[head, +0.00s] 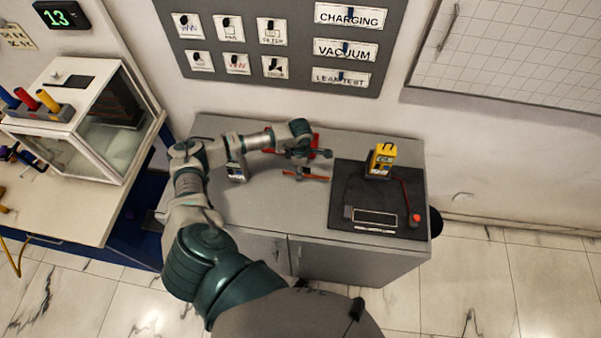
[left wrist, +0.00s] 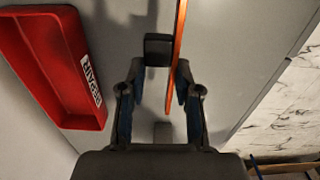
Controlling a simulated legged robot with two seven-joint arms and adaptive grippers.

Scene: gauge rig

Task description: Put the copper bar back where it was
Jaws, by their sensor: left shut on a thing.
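The copper bar (head: 318,177) is a thin orange bar over the grey cabinet top, just in front of the red tray. In the left wrist view the copper bar (left wrist: 177,60) runs lengthwise between the fingers, close to the right one. My left gripper (head: 299,168), also in the left wrist view (left wrist: 160,82), is shut on it. A small black block (left wrist: 158,50) shows beside the bar near the fingertips. I cannot tell whether the bar touches the block or the cabinet top. My right gripper is not in view.
The red tray (head: 316,139) with a white label (left wrist: 91,80) lies beside the gripper. A black mat (head: 345,190) to the right bears a yellow device (head: 382,159), a white-outlined rectangle and a red button (head: 416,218). The cabinet top's (head: 262,205) front left is clear.

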